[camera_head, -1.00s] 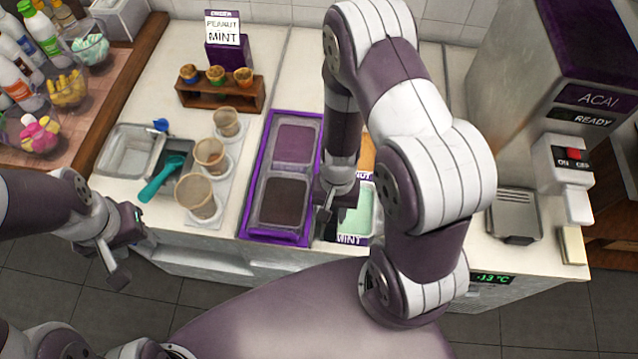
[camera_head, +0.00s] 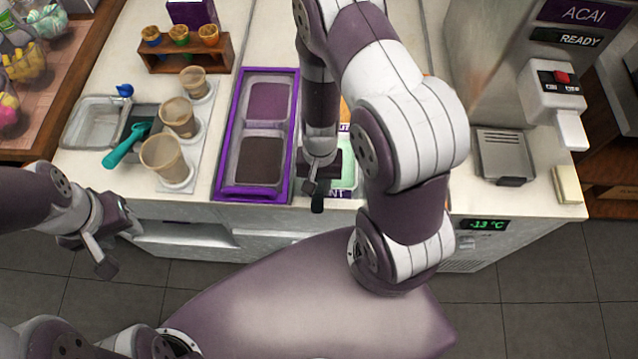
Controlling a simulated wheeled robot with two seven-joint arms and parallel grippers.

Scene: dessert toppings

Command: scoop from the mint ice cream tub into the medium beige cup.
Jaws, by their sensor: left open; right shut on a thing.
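The mint ice cream tub (camera_head: 346,178), pale green inside, sits at the counter's front, partly hidden behind my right arm. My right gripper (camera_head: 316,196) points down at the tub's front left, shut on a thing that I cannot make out. Three beige cups stand in a row on a pale mat at the left. The medium beige cup (camera_head: 179,117) is between the small one (camera_head: 194,82) and the large one (camera_head: 164,157). I cannot see any ice cream in it. My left gripper (camera_head: 117,246) is open and empty in front of the counter, at the lower left.
A purple-framed tray (camera_head: 221,160) with a purple tub and a dark brown tub lies between the cups and the mint tub. A teal scoop (camera_head: 126,146) rests in a dark container left of the cups. A wooden rack (camera_head: 186,64) with small cups stands behind.

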